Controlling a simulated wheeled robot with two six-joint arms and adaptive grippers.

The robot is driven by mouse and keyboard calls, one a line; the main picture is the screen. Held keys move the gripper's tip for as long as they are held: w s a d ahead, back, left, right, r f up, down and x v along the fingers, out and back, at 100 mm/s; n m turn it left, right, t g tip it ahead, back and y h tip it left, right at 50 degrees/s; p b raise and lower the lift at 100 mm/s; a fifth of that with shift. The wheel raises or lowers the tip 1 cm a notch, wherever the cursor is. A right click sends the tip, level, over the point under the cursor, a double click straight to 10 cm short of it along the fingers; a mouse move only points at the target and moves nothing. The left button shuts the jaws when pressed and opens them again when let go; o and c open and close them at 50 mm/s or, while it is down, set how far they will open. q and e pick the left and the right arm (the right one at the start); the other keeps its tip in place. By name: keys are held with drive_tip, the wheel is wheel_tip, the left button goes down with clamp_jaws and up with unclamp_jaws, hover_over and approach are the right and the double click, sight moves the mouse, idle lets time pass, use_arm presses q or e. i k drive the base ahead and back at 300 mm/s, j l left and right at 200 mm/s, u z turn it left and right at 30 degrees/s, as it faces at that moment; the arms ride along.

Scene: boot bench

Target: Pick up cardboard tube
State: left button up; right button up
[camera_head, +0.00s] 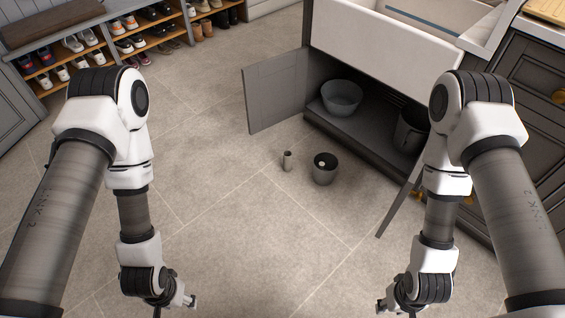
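A small brown cardboard tube (288,160) stands upright on the tiled floor in front of the open sink cabinet. It is just left of a dark grey pot (324,170), with a small gap between them. My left gripper (191,301) is low at the bottom of the head view, well in front and left of the tube. My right gripper (381,303) is at the bottom right, well in front and right of the tube. Neither gripper touches the tube. Both grippers are small and partly hidden by their wrists, so I cannot tell whether their fingers are open.
The cabinet's left door (280,88) and right door (401,199) stand open. A grey basin (341,97) and a dark bucket (407,130) are inside. A shoe bench (98,52) stands at the back left. The floor (235,220) between my arms is clear.

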sight(287, 154)
drive_tip(key=i+j+u, duration=0.1)
drive_tip(key=i+j, duration=0.55)
drive_tip(key=j, duration=0.15)
drive_tip(key=i+j, duration=0.65)
drive_tip(key=j, duration=0.15)
drive_tip(key=u, duration=0.05)
